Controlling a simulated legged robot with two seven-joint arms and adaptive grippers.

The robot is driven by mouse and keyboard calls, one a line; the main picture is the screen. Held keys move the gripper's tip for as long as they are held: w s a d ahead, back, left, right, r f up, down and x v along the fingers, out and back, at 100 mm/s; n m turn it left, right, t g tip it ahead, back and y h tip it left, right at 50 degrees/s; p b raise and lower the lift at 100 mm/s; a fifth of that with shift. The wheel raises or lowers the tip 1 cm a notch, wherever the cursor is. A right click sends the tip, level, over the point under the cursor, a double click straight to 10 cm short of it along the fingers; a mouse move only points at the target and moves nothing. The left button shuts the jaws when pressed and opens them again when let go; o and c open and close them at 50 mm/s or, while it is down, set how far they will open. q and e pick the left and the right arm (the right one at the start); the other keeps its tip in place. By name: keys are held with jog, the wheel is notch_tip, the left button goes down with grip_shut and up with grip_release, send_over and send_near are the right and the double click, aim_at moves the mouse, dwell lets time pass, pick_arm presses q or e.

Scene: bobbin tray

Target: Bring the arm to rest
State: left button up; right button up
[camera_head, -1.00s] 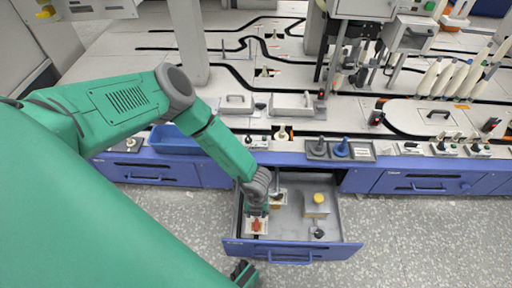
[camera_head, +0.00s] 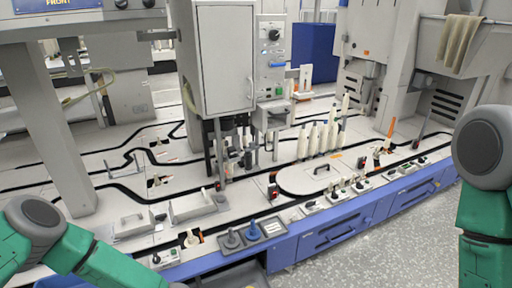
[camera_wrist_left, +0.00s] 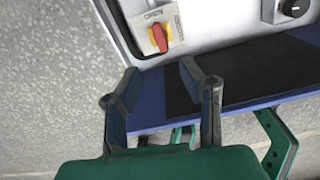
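My left arm (camera_head: 75,250) comes in at the lower left of the head view, and its gripper is outside that view. In the left wrist view my left gripper (camera_wrist_left: 160,78) has its two fingers apart with nothing between them. Past the fingertips is a pale metal panel with a red switch on a yellow plate (camera_wrist_left: 158,38); I cannot tell whether they touch it. My right arm (camera_head: 487,200) hangs down at the right edge of the head view. My right gripper is out of view.
A white worktop on blue drawers (camera_head: 340,230) runs across the head view. A grey tray (camera_head: 272,226) holds a grey and a blue piece. Several white bobbins (camera_head: 313,140) stand farther back. A grey cabinet (camera_head: 218,60) rises from the worktop. Speckled floor (camera_head: 400,240) lies clear at right.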

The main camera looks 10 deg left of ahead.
pick_arm(q)
jog(key=s+d+r+m+t, duration=0.1)
jog(key=s+d+r+m, duration=0.2)
jog(key=m, duration=0.8)
jog(key=s+r+m, duration=0.4)
jog(key=s+m, duration=0.1)
jog(key=m, duration=0.6)
jog(key=s+a+r+m, duration=0.85)
jog(key=r+m, duration=0.25)
jog(key=m, duration=0.9)
notch_tip(320, 180, up, 11)
jog(key=p, duration=1.2)
jog(key=shift+s+d+g, duration=0.3)
